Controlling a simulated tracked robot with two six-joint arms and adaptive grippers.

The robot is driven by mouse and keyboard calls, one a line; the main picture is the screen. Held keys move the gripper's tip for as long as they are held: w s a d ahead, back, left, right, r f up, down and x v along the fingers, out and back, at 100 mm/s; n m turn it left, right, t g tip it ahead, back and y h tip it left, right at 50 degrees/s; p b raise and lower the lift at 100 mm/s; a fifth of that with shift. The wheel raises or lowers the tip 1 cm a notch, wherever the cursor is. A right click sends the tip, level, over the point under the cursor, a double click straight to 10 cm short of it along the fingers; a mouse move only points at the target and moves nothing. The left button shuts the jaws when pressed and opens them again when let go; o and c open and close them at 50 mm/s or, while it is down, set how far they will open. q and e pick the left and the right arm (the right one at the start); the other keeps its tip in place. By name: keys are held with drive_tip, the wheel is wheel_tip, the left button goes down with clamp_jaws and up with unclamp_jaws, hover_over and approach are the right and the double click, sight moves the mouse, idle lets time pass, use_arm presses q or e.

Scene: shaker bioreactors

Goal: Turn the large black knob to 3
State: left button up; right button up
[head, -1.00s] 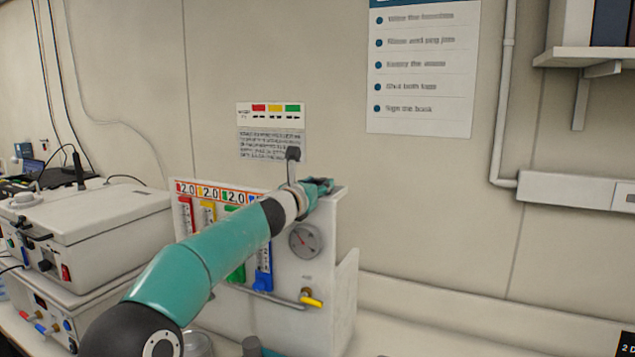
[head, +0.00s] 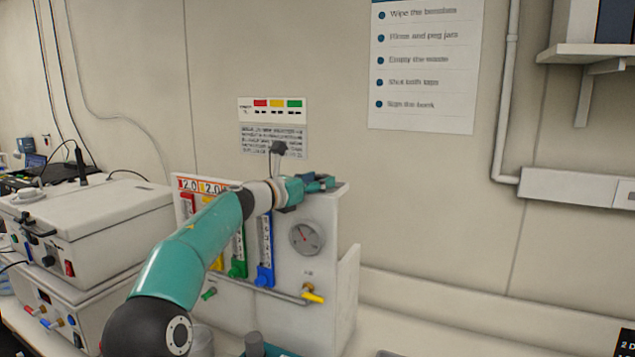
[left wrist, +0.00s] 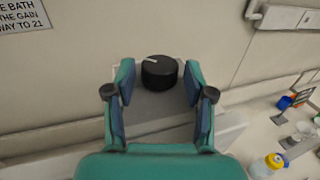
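My left gripper (left wrist: 160,96) is open, with one finger on each side of the knob and a visible gap on both sides. In the head view my left gripper (head: 318,183) is at the top right of the white gas panel (head: 335,225). There the knob is hidden or too small to make out. My right gripper is not in view.
The panel front has coloured flow tubes, a round gauge (head: 306,238) and a yellow-handled tap (head: 313,297). White lab units (head: 85,215) stand at the left. A label (head: 272,108) and a poster (head: 422,75) are on the wall.

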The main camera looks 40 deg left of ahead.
use_arm(q)
drive_tip(key=shift+o, duration=0.2)
drive_tip(key=shift+s, duration=0.1)
drive_tip(key=s, duration=1.1)
drive_tip(key=shift+s, duration=0.4)
drive_tip(key=shift+f, duration=0.15)
